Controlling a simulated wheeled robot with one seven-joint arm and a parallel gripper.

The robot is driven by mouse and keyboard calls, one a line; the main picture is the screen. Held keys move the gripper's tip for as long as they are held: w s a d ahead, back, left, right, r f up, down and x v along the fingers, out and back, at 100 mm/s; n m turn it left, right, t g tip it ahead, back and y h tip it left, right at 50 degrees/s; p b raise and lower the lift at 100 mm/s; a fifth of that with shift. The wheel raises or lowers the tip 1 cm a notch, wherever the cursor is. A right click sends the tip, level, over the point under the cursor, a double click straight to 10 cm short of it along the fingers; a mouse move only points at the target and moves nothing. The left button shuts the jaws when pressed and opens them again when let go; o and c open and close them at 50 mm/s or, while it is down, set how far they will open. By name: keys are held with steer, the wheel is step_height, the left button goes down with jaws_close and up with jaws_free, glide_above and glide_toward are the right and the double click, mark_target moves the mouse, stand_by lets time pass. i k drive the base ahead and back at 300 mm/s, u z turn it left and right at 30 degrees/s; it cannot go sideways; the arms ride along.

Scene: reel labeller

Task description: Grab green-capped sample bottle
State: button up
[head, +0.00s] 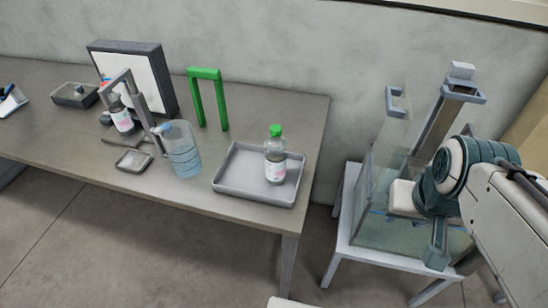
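The green-capped sample bottle (275,160) stands upright in the grey tray (226,184) at the right end of the table. It is clear, with a white label and a green cap. My arm comes in from the right edge, well to the right of the bottle and in front of the glass tank. My gripper (437,250) seems to be at the arm's end, apart from the bottle. Its fingers cannot be made out clearly, and nothing held shows.
Another labelled bottle (121,115) stands by a grey bracket further left. A glass tank (372,190) on a white stand is to the right, across a floor gap.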

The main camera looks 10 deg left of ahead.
mark_target(275, 156)
steer(key=u, duration=0.55)
steer(key=k, duration=1.2)
steer(key=u, duration=1.15)
steer(key=i, duration=1.45)
steer(key=z, duration=1)
steer(key=i, duration=0.65)
steer(key=z, duration=0.75)
